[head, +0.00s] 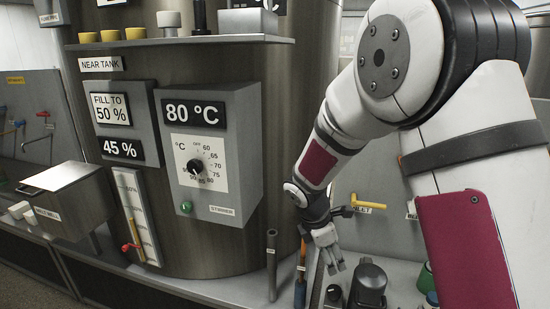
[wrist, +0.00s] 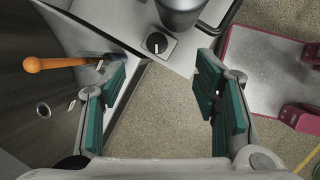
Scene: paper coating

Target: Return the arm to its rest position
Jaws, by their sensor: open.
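My arm shows at the right of the head view, with white links and dark red panels. My gripper (head: 333,262) hangs at its end, pointing down beside the large steel tank (head: 228,245). In the wrist view my gripper (wrist: 160,105) is open, with green pads spread wide and nothing between them. Below and between the fingers the wrist view shows the edge of a light counter and speckled floor (wrist: 160,110).
A control box (head: 212,150) with a dial and a green button (head: 186,207) is on the tank. An upright grey rod (head: 271,265) and a dark rounded device (head: 370,285) stand near my gripper. An orange-handled tool (wrist: 55,63) and a black knob (wrist: 156,43) show in the wrist view.

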